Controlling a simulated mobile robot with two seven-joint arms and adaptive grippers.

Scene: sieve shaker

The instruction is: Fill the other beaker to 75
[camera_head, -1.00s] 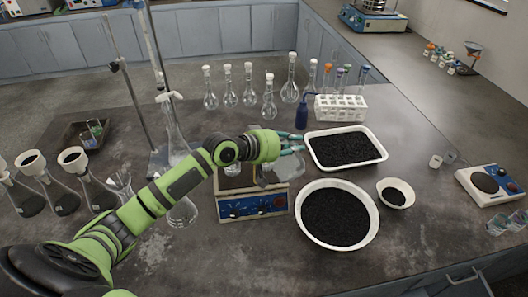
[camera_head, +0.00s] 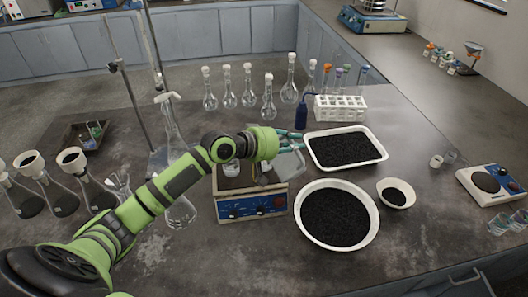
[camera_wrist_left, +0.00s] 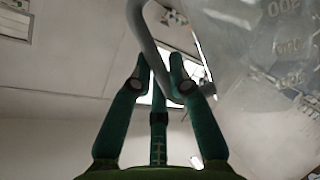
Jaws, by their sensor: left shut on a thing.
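My left gripper (camera_head: 298,141) is shut on the grey curved handle (camera_wrist_left: 158,50) of a clear graduated jug (camera_wrist_left: 265,70). In the head view the jug (camera_head: 270,173) hangs below my gripper, over the right part of the hotplate; its contents cannot be made out. A small clear beaker (camera_head: 231,168) stands on the hotplate (camera_head: 252,207), left of the jug and partly behind my arm. Its fill level is too small to read. More small beakers (camera_head: 498,222) stand at the right edge. My right gripper is not in view.
A white tray (camera_head: 382,153) and a round white bowl (camera_head: 372,237) of black grains stand right of the hotplate. Several flasks (camera_head: 268,108) and a tube rack (camera_head: 340,115) stand behind. A tall stand with a glass funnel (camera_head: 172,130) is left. The front bench is clear.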

